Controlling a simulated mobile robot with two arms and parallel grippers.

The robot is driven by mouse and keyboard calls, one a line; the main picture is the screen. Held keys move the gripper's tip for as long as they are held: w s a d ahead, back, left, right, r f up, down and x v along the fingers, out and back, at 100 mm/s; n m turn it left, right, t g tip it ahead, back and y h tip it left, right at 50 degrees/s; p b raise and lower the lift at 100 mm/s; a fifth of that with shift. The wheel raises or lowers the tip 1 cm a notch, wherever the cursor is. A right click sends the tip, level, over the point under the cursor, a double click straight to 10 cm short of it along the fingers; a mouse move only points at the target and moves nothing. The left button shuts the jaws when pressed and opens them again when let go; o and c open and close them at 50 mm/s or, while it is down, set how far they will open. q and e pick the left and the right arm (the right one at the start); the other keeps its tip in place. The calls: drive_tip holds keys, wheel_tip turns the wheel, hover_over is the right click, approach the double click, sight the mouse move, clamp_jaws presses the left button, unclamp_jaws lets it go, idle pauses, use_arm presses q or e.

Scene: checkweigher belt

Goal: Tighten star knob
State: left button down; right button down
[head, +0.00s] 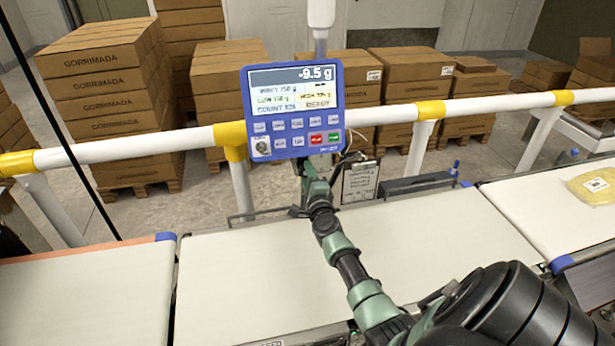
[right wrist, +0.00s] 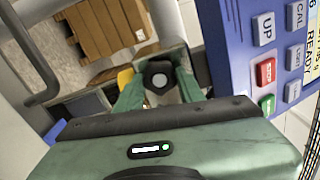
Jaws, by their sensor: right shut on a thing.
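The star knob (right wrist: 158,79) is dark with a pale round centre, seen in the right wrist view. My right gripper (right wrist: 160,86) has its two green fingers on either side of the knob and is shut on it. In the head view the right gripper (head: 310,172) reaches up just below the blue display unit (head: 257,112), and the knob is hidden there. The display reads -9.5 g. The display unit also shows at the right of the right wrist view (right wrist: 232,50). My left gripper is not in view.
A white rail (head: 125,149) with yellow joints runs behind the belts. The middle belt (head: 240,275) is bare. A yellow bag (head: 597,185) lies on the right belt. A clipboard (head: 360,182) hangs beside my gripper. Stacked cartons (head: 100,85) stand behind the rail.

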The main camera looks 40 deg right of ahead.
drive_tip(key=shift+f+m, duration=0.15)
drive_tip(key=shift+m, duration=0.15)
drive_tip(key=c, duration=0.9)
unclamp_jaws()
drive_tip(key=shift+s, duration=0.1)
drive_tip(key=p+v, duration=0.1)
drive_tip(key=v, duration=0.6)
drive_tip(key=shift+s+a, duration=0.15)
drive_tip(key=shift+s, duration=0.2)
